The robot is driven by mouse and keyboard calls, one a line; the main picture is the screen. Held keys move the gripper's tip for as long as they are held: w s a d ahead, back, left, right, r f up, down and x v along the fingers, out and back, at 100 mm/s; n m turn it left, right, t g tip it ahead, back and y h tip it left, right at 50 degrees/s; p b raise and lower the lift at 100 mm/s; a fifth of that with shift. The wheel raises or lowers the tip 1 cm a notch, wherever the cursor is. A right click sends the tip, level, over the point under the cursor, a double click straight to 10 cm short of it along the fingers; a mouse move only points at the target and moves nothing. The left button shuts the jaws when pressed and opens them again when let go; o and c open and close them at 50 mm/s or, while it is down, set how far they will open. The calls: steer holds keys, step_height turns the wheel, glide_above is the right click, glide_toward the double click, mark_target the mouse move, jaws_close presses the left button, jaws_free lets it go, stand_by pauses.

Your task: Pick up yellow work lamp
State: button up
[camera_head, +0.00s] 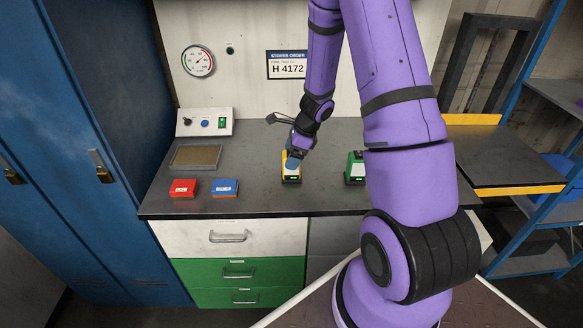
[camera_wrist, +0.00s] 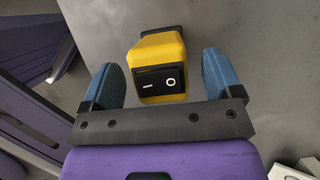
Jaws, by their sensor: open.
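The yellow work lamp (camera_head: 291,178) stands on the dark grey workbench, left of my large arm links in the head view. In the wrist view the yellow lamp (camera_wrist: 160,52) shows a black switch panel with white marks. My gripper (camera_wrist: 161,80) is open, with one blue finger on each side of the lamp's near part. A gap shows between each finger and the lamp, so neither visibly touches it. In the head view my gripper (camera_head: 292,160) is just above the lamp and hides part of it.
The workbench (camera_head: 255,200) holds a red box (camera_head: 183,188) and a blue box (camera_head: 224,187) on the left. A green box-shaped device (camera_head: 355,167) stands to the right, partly behind my arm. A control box (camera_head: 205,122) sits at the back left. The bench is clear between the blue box and lamp.

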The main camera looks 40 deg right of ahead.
steer(key=shift+x, duration=1.05)
steer(key=c, duration=1.2)
steer(key=shift+r, duration=0.2)
